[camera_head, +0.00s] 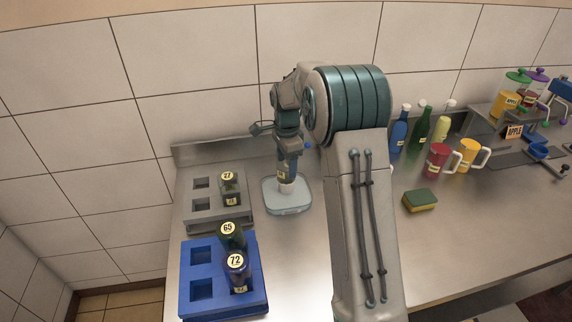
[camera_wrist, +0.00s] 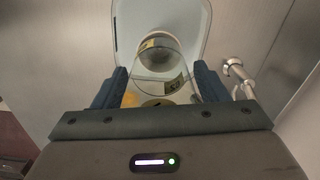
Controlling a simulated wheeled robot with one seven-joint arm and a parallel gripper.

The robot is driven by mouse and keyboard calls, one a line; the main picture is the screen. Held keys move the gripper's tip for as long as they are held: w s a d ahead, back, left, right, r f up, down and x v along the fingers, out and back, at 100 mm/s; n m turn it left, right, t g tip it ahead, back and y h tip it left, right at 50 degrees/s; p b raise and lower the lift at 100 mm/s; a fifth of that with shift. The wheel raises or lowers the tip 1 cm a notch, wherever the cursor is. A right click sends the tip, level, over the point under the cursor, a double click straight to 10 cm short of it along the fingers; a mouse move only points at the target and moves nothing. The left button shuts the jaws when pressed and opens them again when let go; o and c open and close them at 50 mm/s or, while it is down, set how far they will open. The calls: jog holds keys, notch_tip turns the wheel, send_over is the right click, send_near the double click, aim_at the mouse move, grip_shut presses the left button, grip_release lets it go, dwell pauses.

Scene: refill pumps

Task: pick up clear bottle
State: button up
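The clear bottle (camera_wrist: 145,75) shows in the wrist view as a see-through round shape between my gripper's two dark blue fingers, with a small yellow label on its right side. My gripper (camera_head: 286,177) points down over a pale, clear tray (camera_head: 300,208) in the head view. Its fingers (camera_wrist: 158,85) stand apart on both sides of the bottle in the wrist view. I cannot tell whether they touch the glass. A whitish part (camera_head: 287,188) shows just below the fingers. Whether the bottle rests on the tray is unclear.
A grey rack (camera_head: 203,209) holds a dark bottle labelled 27. A blue rack (camera_head: 200,278) in front holds dark bottles 65 (camera_head: 231,234) and 72 (camera_head: 236,265). Right of my arm are a sponge (camera_head: 420,200), mugs (camera_head: 437,161), and coloured bottles (camera_head: 399,132). A wall stands behind.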

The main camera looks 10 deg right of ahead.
jog(key=c, duration=0.9)
jog(key=shift+o, duration=0.2)
jog(key=shift+r, duration=0.15)
jog(key=shift+r, duration=0.25)
notch_tip(320, 180, up, 4)
jog(key=shift+d+f+b, duration=0.15)
jog(key=shift+f+b, duration=0.1)
jog(key=shift+b, duration=0.5)
jog(key=s+d+r+p, duration=0.3)
jog(key=s+d+r, duration=0.3)
jog(key=d+r, duration=0.3)
notch_tip(320, 180, up, 4)
jog(key=shift+d+f, duration=0.1)
jog(key=shift+d, duration=0.25)
